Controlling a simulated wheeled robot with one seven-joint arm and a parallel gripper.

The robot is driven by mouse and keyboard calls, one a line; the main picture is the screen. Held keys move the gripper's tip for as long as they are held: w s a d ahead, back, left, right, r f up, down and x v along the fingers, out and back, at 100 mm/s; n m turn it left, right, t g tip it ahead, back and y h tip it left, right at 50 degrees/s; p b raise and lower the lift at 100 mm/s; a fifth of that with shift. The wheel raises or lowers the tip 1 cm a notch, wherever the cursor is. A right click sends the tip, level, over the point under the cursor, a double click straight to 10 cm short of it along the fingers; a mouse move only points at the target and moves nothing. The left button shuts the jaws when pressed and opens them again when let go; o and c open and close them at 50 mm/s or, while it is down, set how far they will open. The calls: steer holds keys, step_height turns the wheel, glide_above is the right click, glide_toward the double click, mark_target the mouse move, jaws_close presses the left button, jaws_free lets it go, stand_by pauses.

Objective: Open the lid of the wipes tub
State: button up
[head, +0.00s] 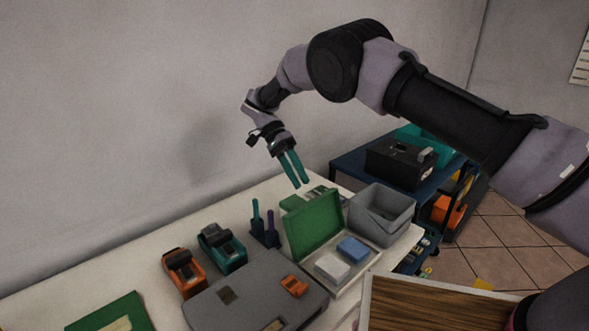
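No tub is plainly marked as wipes. The closest match is a shallow white box (347,281) with a green lid (313,226), on the table's right part. The lid stands up, tilted back, and the box is open. A white block (332,267) and a blue block (353,248) lie inside. My gripper (302,185) hangs in the air above and behind the lid, with its teal fingers pointing down. The fingers are close together, with nothing seen between them; whether they touch is unclear. Part of a green thing (292,202) shows behind the lid.
A grey case (255,290) with an orange item (294,286) lies in front. Orange (184,272) and teal (222,247) dispensers and a pen holder (265,236) stand to the left. A grey bin (381,213) stands at the right. A wooden-topped surface (440,303) is nearest.

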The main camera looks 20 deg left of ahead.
steer(key=v, duration=0.3)
steer(key=shift+d, duration=0.1)
